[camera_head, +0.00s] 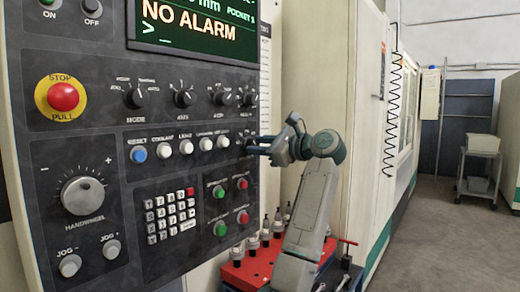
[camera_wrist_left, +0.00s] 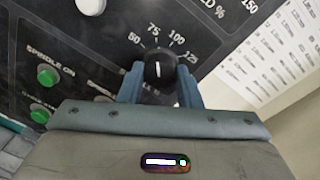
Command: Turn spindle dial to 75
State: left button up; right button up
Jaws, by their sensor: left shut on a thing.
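The spindle dial (camera_wrist_left: 159,68) is a round black knob with a white line on its face. In the left wrist view it sits between the two blue-grey fingers of my left gripper (camera_wrist_left: 160,84), one on each side and shut on it. The white line stands nearly upright in that view, roughly in line with the 75 mark (camera_wrist_left: 153,28); its exact reading is hard to tell. Marks 100 and 125 lie to the right. In the head view my left gripper (camera_head: 260,145) reaches the panel's right edge and largely hides the dial. My right gripper is not in view.
The control panel (camera_head: 110,115) holds a handwheel (camera_head: 83,196), a red stop button (camera_head: 63,97), a keypad (camera_head: 168,215) and several knobs and buttons. Green buttons (camera_wrist_left: 47,77) show near the gripper. A red tool rack (camera_head: 262,262) stands below my arm. Floor on the right is open.

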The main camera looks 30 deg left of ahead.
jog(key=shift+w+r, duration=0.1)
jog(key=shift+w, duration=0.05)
pick_arm(q)
jog(key=o, duration=1)
jog(key=d, duration=0.3)
jog(key=d+b, duration=0.1)
jog(key=d, duration=0.3)
jog(key=d+b, duration=0.1)
jog(key=d, duration=0.2)
jog(key=shift+s+d+r, duration=0.15)
jog(key=shift+d+r, duration=0.1)
jog(key=shift+d, duration=0.15)
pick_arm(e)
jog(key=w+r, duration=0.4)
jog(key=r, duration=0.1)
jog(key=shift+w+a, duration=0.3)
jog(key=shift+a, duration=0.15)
pick_arm(q)
jog(key=shift+a+f, duration=0.1)
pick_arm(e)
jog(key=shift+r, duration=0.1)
